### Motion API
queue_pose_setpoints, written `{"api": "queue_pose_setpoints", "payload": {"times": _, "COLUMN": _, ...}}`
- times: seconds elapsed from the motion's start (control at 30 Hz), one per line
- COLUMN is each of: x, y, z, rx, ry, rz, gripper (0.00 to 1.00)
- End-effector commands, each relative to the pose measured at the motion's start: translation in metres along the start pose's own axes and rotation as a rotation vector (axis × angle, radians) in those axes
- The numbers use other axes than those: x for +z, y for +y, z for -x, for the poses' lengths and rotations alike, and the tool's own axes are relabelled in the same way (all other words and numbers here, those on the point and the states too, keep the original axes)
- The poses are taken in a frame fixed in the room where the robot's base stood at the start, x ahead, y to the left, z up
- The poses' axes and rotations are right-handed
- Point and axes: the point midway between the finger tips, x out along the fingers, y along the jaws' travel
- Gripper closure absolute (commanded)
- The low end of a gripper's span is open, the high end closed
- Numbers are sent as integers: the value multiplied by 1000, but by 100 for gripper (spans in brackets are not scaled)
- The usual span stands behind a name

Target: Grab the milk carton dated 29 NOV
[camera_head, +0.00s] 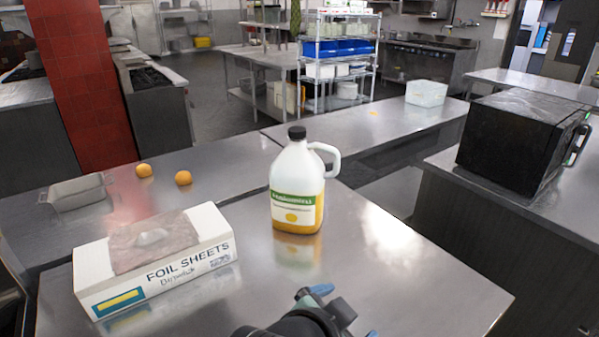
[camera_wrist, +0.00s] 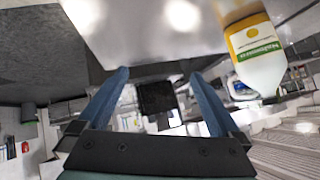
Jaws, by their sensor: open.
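A plastic jug (camera_head: 298,190) with a black cap, a handle and a green-and-white label stands upright on the steel table (camera_head: 390,285). It looks white above and orange-yellow below. The jug shows upside down at the upper right of the wrist view (camera_wrist: 258,52). No 29 NOV date is readable on it, and I see no carton clearly marked so. My gripper (camera_head: 346,312) is at the front edge of the head view, nearer than the jug and apart from it. Its blue fingers are spread and empty in the wrist view (camera_wrist: 159,73).
A foil sheets box (camera_head: 160,262) lies left of the jug. Two oranges (camera_head: 183,177) and a metal pan (camera_head: 78,192) are behind it. A black oven-like box (camera_head: 520,140) stands on the right counter. A clear container (camera_head: 426,93) is farther back. The table's right front is bare.

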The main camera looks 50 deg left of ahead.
Motion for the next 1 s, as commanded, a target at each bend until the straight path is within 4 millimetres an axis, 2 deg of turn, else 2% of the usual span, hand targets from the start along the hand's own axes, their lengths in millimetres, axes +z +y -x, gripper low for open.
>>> {"api": "queue_pose_setpoints", "payload": {"times": 0.03, "x": -2, "y": -9, "z": 19, "rx": 25, "ry": -53, "rz": 3, "gripper": 0}}
{"api": "queue_pose_setpoints", "payload": {"times": 0.2, "x": 24, "y": -16, "z": 54, "rx": 125, "ry": -206, "rz": 3, "gripper": 0}}
{"api": "queue_pose_setpoints", "payload": {"times": 0.4, "x": 49, "y": -13, "z": 98, "rx": 256, "ry": -343, "rz": 12, "gripper": 0}}
{"api": "queue_pose_setpoints", "payload": {"times": 0.6, "x": 63, "y": -8, "z": 122, "rx": 339, "ry": -405, "rz": 20, "gripper": 0}}
{"api": "queue_pose_setpoints", "payload": {"times": 0.73, "x": 71, "y": -3, "z": 119, "rx": 355, "ry": -415, "rz": 20, "gripper": 0}}
{"api": "queue_pose_setpoints", "payload": {"times": 1.0, "x": 89, "y": 14, "z": 80, "rx": 358, "ry": -418, "rz": 22, "gripper": 0}}
